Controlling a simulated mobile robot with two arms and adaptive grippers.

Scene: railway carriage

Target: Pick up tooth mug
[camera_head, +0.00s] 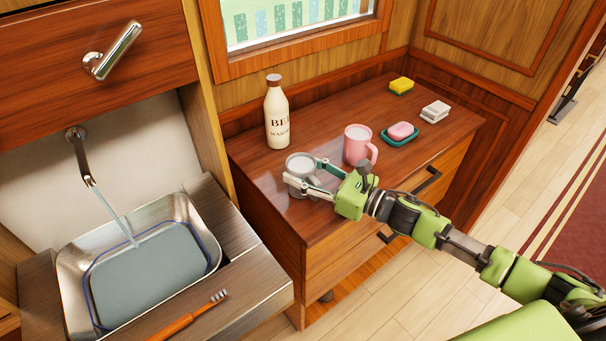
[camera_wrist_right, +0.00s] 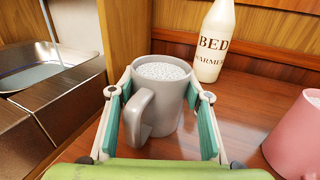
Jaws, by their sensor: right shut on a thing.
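A grey mug (camera_head: 301,166) with pale, grainy-looking contents stands upright at the front left of the wooden cabinet top. It fills the middle of the right wrist view (camera_wrist_right: 166,105), its handle towards the wrist camera. My right gripper (camera_head: 312,177) reaches in from the right and is shut on the grey mug, one finger on each side of its body. The mug's base looks to be on or very close to the wood; I cannot tell which. A pink mug (camera_head: 356,145) stands apart to the right; part of it shows in the wrist view (camera_wrist_right: 296,138). My left gripper is not in view.
A cream bottle (camera_head: 277,116) stands behind the grey mug near the wall. A pink soap on a green dish (camera_head: 388,139), a white block (camera_head: 435,111) and a yellow sponge (camera_head: 401,86) lie at the right. A sink (camera_head: 72,260) with running water and a toothbrush (camera_head: 190,317) are at left.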

